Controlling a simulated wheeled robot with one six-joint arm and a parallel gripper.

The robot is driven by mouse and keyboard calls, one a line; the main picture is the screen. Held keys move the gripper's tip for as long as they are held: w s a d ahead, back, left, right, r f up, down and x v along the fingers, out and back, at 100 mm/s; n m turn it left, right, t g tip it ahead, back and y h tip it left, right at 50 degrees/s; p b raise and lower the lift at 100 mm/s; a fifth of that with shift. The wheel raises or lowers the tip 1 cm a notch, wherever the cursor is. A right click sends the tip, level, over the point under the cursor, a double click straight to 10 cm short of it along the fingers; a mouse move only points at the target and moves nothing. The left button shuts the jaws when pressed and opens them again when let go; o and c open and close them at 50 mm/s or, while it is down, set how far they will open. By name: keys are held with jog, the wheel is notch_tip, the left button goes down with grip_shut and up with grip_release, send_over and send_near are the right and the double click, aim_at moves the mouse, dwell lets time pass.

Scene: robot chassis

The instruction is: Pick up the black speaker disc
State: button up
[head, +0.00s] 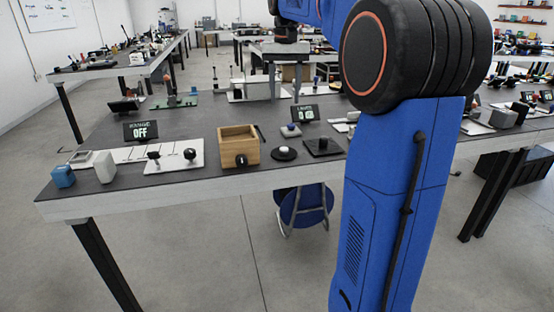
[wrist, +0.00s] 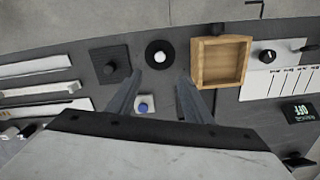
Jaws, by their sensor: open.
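The black speaker disc (head: 283,154) is a round black disc with a white centre, lying on the dark tabletop to the right of a wooden box. In the wrist view the disc (wrist: 149,61) shows just beyond my gripper's fingertips, centred between their lines. My gripper (wrist: 160,76) is open, its two grey fingers apart with nothing between the tips. The fingers look apart from the disc; their height above the table is hard to tell. I cannot make out the gripper in the head view.
The open wooden box (head: 238,135) stands close beside the disc. A black square block with a knob (head: 323,147) is on its other side. A small grey block with a blue button (wrist: 144,104) lies near the fingers. The table's front edge is close.

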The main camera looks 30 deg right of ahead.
send_over(284, 148)
notch_tip(284, 148, down, 12)
jog(key=shift+f, duration=0.15)
jog(key=shift+s+f, duration=0.15)
jog(key=shift+f, duration=2.35)
grip_shut()
